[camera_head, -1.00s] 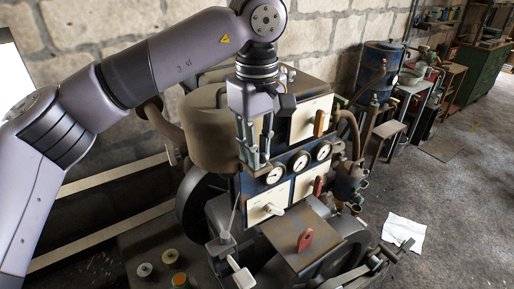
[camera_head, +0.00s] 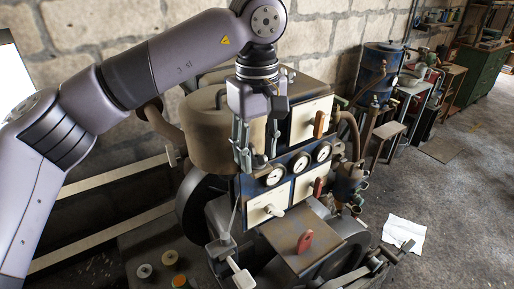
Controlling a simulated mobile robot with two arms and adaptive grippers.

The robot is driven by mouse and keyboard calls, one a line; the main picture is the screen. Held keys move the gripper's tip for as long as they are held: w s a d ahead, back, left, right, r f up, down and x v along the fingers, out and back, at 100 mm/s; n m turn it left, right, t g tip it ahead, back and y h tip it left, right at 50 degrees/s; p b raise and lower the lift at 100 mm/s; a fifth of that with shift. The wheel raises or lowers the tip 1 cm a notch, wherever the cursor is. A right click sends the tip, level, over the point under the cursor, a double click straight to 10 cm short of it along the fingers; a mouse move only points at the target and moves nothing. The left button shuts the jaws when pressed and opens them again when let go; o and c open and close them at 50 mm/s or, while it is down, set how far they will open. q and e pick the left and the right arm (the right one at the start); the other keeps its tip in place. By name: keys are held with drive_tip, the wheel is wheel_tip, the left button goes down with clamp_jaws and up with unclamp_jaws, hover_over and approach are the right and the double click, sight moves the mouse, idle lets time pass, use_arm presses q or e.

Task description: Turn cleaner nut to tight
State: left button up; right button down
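My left gripper (camera_head: 256,162) points down in front of the engine, beside the right side of the brown drum (camera_head: 207,135). Its two fingers stand apart with a gap between them, and I see nothing held there. The fingertips are just above the row of round gauges (camera_head: 274,176). I cannot make out a cleaner nut for certain; the gripper and its fingers may cover it. My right gripper is not in view.
The engine front has pale panels (camera_head: 312,118) with red handles (camera_head: 319,124). A red tab (camera_head: 305,241) stands on a brown plate (camera_head: 283,238) below. A white sheet (camera_head: 403,231) lies on the floor. The floor at right is mostly clear.

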sight(257, 157)
use_arm(q)
drive_tip(key=shift+r, duration=0.2)
wheel_tip(257, 157, up, 12)
drive_tip(key=shift+f, duration=0.2)
drive_tip(key=shift+f, duration=0.1)
idle(0.6)
